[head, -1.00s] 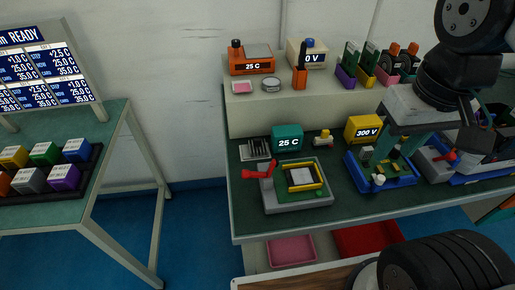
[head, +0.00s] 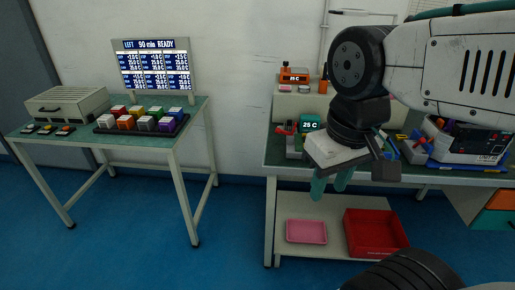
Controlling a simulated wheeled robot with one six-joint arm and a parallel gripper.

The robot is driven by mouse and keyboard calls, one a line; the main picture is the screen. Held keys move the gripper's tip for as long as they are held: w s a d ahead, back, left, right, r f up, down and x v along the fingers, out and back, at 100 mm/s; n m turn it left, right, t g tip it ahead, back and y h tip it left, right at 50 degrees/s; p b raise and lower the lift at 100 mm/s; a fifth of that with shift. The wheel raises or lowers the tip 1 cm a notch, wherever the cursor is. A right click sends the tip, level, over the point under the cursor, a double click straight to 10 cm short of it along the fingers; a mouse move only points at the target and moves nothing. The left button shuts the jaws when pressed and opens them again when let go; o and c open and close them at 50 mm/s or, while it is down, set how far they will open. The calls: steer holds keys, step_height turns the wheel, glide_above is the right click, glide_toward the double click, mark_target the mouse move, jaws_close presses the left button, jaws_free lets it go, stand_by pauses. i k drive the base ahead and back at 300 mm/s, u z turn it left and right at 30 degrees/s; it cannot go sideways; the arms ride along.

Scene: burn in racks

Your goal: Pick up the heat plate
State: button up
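An orange device (head: 294,75) with a "25 C" display stands on the raised shelf at the back of the right bench. It looks like the heat plate, but its top is too small to make out. A teal box (head: 310,123) also reads "25 C" lower on the bench, partly beside my arm. My gripper (head: 331,187) hangs in front of the bench, left of the robot-arm bulk, pointing down. Its two teal fingers are apart with nothing seen between them. It is well in front of and below the orange device. My arm hides much of the bench top.
A pink tray (head: 306,231) and a red bin (head: 375,233) sit on the bench's lower shelf. A left table (head: 150,144) holds a tray of coloured blocks, a grey case (head: 67,103) and a display board (head: 155,66). Blue floor between the tables is clear.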

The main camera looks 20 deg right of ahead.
mark_target(289, 128)
steer(key=u, duration=0.75)
steer(key=i, duration=1.1)
steer(key=z, duration=0.6)
steer(key=i, duration=0.5)
steer(key=z, duration=0.85)
steer(key=i, duration=0.3)
steer(key=z, duration=0.3)
